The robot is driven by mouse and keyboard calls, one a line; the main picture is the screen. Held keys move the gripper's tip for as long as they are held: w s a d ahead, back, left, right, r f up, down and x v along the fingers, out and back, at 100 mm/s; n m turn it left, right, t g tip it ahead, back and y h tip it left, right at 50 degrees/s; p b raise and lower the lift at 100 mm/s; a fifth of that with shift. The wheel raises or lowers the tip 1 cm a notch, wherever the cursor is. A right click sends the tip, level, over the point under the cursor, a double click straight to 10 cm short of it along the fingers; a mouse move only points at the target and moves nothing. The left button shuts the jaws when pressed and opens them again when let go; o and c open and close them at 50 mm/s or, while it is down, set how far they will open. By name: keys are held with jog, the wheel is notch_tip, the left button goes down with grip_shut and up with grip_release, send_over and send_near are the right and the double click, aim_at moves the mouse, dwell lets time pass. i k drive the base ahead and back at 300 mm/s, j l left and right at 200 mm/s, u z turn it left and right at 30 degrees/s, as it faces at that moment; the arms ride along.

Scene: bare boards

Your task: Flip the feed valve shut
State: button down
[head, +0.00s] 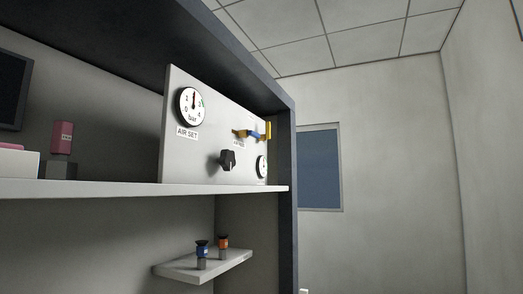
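A light grey panel (215,115) stands upright on the shelf in the head view. At its upper right is a valve with a blue lever (257,135) and brass-yellow parts. The lever looks roughly level, slanting slightly down to the right, with a yellow piece at its right end. A small label under the valve is too small to read, so I cannot confirm that it is the feed valve. My gripper is not in view.
The panel also carries an AIR SET gauge (191,106), a black knob (228,160) and a smaller gauge (262,167). Blue (202,249) and orange (223,242) fittings stand on a lower ledge (180,270). A dark frame post (287,160) borders the right.

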aim_at(246, 133)
jog(key=i+l, duration=0.3)
jog(key=i, duration=0.15)
jog(key=i+l+z, duration=0.1)
jog(key=i+l, duration=0.15)
jog(key=i, duration=0.25)
jog(key=i+l, duration=0.25)
jog(key=i, duration=0.2)
jog(key=z, duration=0.05)
